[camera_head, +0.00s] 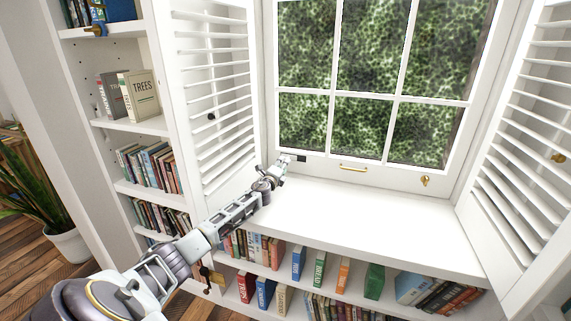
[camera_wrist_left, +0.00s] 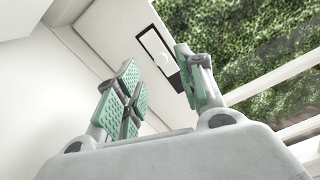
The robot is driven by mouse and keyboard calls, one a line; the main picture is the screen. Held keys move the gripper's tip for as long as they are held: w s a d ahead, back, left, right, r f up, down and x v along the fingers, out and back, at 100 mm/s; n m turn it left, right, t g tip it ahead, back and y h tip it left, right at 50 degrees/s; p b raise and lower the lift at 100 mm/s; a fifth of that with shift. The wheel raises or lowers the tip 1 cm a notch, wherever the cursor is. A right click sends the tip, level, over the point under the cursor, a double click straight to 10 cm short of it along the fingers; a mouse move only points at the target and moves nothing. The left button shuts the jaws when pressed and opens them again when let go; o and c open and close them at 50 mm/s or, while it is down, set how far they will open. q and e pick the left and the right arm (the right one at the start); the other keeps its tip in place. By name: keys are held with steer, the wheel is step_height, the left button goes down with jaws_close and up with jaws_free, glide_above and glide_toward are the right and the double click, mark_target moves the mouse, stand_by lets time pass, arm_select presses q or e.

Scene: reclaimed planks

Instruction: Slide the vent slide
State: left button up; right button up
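The vent on the window's bottom rail shows in the left wrist view as a dark slot (camera_wrist_left: 174,80) with a pale vent slide (camera_wrist_left: 154,46) in its upper part. In the head view only a small dark part of the slot (camera_head: 301,158) is clear, just right of my left gripper (camera_head: 280,163). In the left wrist view my left gripper (camera_wrist_left: 165,85) is open and empty. Its fingers stand on either side of the vent, with the slide seen beyond and between them. I cannot tell whether a finger touches it. My right gripper is not in view.
The window has a brass handle (camera_head: 353,168) and a brass latch (camera_head: 425,181). Louvred shutters stand open at left (camera_head: 215,100) and right (camera_head: 525,170). The white sill (camera_head: 350,220) is bare. Bookshelves lie below it and at the left.

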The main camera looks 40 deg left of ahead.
arm_select(q)
steer(key=shift+b+x, duration=0.45)
steer(key=shift+x, duration=0.7)
steer(key=shift+w+a, duration=0.25)
steer(key=shift+w, duration=0.35)
steer(key=shift+w+a+b, duration=0.1)
steer(key=shift+w+b, duration=0.35)
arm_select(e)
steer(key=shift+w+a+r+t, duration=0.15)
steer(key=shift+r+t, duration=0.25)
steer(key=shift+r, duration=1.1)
arm_select(q)
steer(key=shift+c, duration=0.3)
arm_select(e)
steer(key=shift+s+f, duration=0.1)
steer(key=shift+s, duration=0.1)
arm_select(q)
steer(key=shift+c, duration=1.1)
jaws_close()
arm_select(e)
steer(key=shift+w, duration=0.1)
